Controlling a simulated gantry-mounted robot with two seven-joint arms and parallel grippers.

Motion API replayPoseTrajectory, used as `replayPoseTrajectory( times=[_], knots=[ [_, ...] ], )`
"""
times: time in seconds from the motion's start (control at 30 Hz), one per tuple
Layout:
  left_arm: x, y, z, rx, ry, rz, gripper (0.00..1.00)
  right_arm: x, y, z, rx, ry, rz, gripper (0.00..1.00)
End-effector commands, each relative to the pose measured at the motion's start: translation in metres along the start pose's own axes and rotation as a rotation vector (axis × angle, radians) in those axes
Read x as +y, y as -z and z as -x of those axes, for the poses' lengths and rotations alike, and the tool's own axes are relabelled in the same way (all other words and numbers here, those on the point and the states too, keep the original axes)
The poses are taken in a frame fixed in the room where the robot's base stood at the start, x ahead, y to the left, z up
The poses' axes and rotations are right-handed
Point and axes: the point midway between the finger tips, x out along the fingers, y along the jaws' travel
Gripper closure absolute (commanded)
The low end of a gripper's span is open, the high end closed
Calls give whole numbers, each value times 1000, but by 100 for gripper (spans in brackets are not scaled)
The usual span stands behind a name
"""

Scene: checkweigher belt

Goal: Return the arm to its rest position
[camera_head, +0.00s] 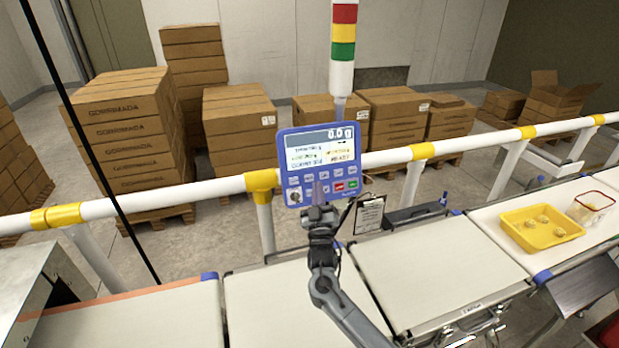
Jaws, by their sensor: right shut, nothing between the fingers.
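My right arm comes up from the bottom middle of the head view, over the belts. My right gripper (318,193) is shut and empty. It appears in front of the lower part of the blue checkweigher display (321,160), which reads 0.0 g. I cannot tell whether the fingertips touch the panel. My left gripper is not in view.
The white belts (430,270) beside the arm are bare. A yellow tray (512,232) with several small pale items and a clear red-rimmed container (590,207) stand at right. A white rail (385,156) runs behind, with stacked cartons (125,125) beyond.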

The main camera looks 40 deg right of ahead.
Motion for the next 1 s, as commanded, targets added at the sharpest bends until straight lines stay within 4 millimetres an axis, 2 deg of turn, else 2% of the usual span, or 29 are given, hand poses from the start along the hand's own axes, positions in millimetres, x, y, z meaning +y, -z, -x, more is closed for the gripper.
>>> replayPoseTrajectory(
  times=[0.47,0.57,0.67,0.77,0.87,0.97,1.0],
  knots=[
    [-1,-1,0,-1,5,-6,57,0,0,0,-1,2,-1,100],
    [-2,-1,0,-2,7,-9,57,-4,-4,6,-19,20,-11,100],
    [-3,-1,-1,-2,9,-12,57,-14,-15,23,-76,77,-39,100],
    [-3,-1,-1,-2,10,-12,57,-31,-31,56,-182,180,-87,100],
    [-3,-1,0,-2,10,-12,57,-51,-48,109,-335,325,-140,100],
    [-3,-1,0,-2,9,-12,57,-66,-62,179,-521,491,-180,100],
    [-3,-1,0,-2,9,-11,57,-69,-64,209,-597,556,-188,100]
  ],
)
